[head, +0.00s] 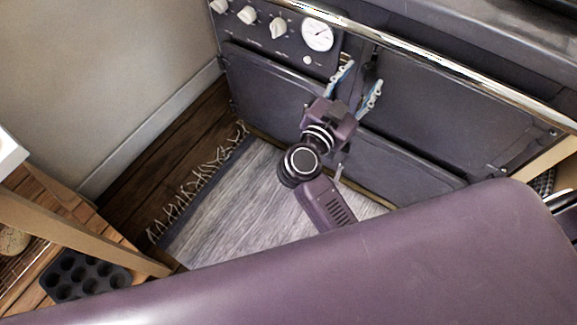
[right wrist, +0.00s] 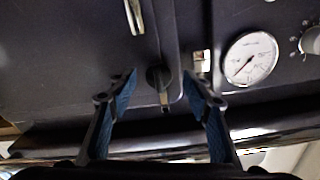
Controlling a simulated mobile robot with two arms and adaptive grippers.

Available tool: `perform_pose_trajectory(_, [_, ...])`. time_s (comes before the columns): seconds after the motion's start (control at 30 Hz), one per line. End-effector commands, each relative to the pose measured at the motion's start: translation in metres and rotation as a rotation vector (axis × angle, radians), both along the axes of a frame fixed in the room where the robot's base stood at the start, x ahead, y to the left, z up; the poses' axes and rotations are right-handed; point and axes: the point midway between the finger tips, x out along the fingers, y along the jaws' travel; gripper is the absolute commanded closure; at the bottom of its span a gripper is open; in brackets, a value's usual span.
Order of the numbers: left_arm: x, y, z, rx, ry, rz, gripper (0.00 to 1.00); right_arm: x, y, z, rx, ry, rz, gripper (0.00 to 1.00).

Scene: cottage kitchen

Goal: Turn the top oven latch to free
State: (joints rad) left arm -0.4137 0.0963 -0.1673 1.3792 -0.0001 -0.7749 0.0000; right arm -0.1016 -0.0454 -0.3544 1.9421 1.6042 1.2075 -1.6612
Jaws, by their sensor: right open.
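The dark oven (head: 412,110) fills the upper right of the head view. In the right wrist view, the top oven latch (right wrist: 157,76), a dark round knob with a short brass-coloured end, sits at the seam beside a door. My right gripper (head: 359,86) is open in front of the oven front. In the right wrist view its blue-padded fingers (right wrist: 160,88) stand on either side of the latch, apart from each other. I cannot tell whether either finger touches it. In the head view I cannot make out the latch clearly near the fingers. My left gripper is not in view.
A white dial (head: 318,34) and several knobs (head: 279,27) lie left of the gripper. A chrome rail (head: 433,60) runs along the oven's top edge. Another brass-coloured handle (right wrist: 134,16) shows in the wrist view. A grey fringed rug (head: 235,205) covers the floor; a muffin tin (head: 84,277) is lower left.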

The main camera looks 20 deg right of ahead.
Motion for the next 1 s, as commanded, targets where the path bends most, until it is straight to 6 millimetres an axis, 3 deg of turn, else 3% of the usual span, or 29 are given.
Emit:
perform_pose_trajectory(0.27, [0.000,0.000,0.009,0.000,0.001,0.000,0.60,-0.035,0.041,0.001,0.004,0.002,0.001,0.54])
perform_pose_trajectory(0.37, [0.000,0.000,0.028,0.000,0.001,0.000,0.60,-0.017,0.051,0.009,-0.081,-0.026,0.079,0.54])
perform_pose_trajectory(0.57, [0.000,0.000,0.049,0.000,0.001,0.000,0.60,0.007,0.082,0.000,-0.187,-0.042,0.253,0.54])
perform_pose_trajectory(1.0, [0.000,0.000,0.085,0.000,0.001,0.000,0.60,0.023,0.139,-0.065,-0.263,0.062,0.590,0.54])
